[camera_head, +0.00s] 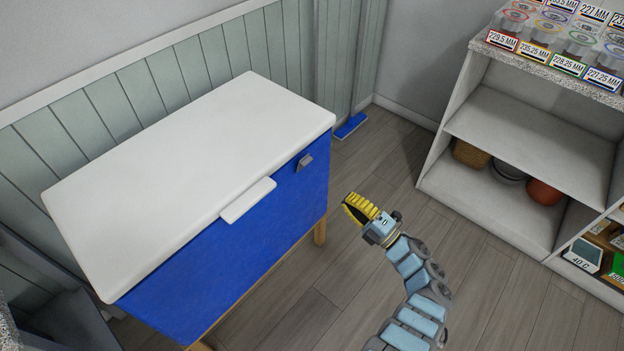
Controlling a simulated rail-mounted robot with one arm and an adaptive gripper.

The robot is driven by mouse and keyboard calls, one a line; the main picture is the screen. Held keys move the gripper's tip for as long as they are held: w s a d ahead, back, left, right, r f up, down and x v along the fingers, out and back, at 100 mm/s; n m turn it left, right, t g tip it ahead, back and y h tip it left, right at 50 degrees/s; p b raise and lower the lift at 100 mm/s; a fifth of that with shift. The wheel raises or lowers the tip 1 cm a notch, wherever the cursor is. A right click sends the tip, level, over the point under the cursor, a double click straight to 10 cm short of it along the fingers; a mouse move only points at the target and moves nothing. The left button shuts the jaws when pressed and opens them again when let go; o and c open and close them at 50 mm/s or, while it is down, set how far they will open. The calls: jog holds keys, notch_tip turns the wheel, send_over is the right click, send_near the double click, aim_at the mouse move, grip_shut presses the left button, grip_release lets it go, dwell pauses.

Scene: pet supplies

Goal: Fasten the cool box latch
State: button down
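The cool box (229,264) is a blue chest on wooden legs against the panelled wall. Its white lid (190,150) lies down on top. A white tab (248,200) sticks out at the lid's front edge. A small grey latch (304,162) is on the blue front, near its right end and just under the lid; whether it is fastened is too small to tell. My gripper (358,207), with yellow ribbed fingers, is to the right of the box, apart from the latch. The fingers overlap in this view, so their opening is unclear. Nothing shows held in it.
A white shelf unit (532,128) stands at the right, with jars on top and a basket (470,154) and an orange-brown pot (544,191) on its lower shelf. Bare wooden floor (375,155) lies between box and shelves. A blue-based post (350,126) stands behind.

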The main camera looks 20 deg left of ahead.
aim_at(303, 160)
jog(key=x, duration=0.9)
jog(key=f+x, duration=0.1)
jog(key=x, duration=0.3)
jog(key=shift+w+a+r, duration=0.15)
jog(key=shift+w+a, duration=0.2)
